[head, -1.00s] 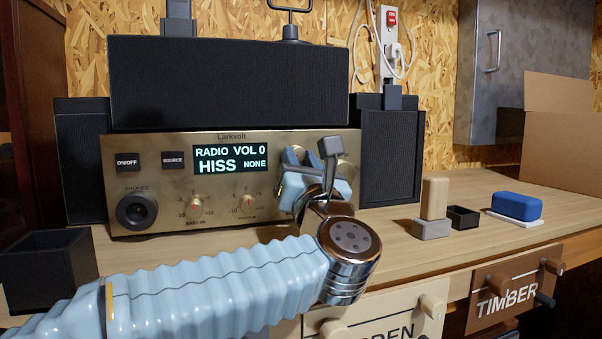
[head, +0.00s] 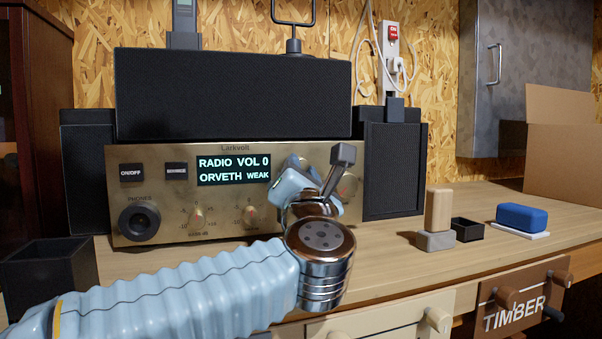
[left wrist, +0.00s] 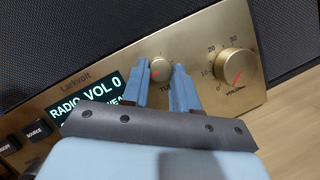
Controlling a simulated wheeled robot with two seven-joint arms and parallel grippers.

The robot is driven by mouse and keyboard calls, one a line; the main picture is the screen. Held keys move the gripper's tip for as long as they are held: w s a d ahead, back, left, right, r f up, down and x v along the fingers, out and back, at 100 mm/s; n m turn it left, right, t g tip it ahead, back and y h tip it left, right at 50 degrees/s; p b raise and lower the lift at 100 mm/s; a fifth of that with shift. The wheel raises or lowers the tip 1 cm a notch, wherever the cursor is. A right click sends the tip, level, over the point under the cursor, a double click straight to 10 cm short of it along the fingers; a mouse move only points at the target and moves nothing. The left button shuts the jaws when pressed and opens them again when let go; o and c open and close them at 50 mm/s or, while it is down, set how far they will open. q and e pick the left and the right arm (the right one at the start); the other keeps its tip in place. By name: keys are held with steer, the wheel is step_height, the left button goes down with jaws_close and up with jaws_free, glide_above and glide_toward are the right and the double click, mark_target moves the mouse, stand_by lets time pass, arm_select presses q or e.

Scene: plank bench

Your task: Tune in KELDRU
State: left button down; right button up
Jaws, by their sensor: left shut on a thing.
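The brass Larkvolt radio (head: 270,222) stands on the bench. Its display (head: 233,169) reads RADIO, VOL 0, ORVETH, WEAK. In the left wrist view the small tuning knob (left wrist: 161,68) sits between the two blue fingers of my left gripper (left wrist: 161,78), which is shut on it. The knob has a red mark at its left side. The larger volume knob (left wrist: 236,68) is just right of the fingers, apart from them. In the head view my left gripper (head: 292,180) hides the tuning knob. My right gripper is not in view.
A black speaker (head: 232,92) lies on top of the radio. A black open box (head: 48,270) stands at the left. Wooden and grey blocks (head: 438,210), a small black tray (head: 467,230) and a blue sponge-like block (head: 521,215) lie to the right.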

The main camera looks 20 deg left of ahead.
arm_select(q)
steer(key=c, duration=0.9)
jaws_free()
steer(key=shift+o, duration=0.2)
steer(key=b+v, duration=0.2)
steer(key=v, duration=1.1)
steer(key=shift+b, duration=0.4)
steer(key=shift+s+d+f, duration=0.1)
steer(key=shift+s+f, duration=0.05)
steer(key=shift+s, duration=0.25)
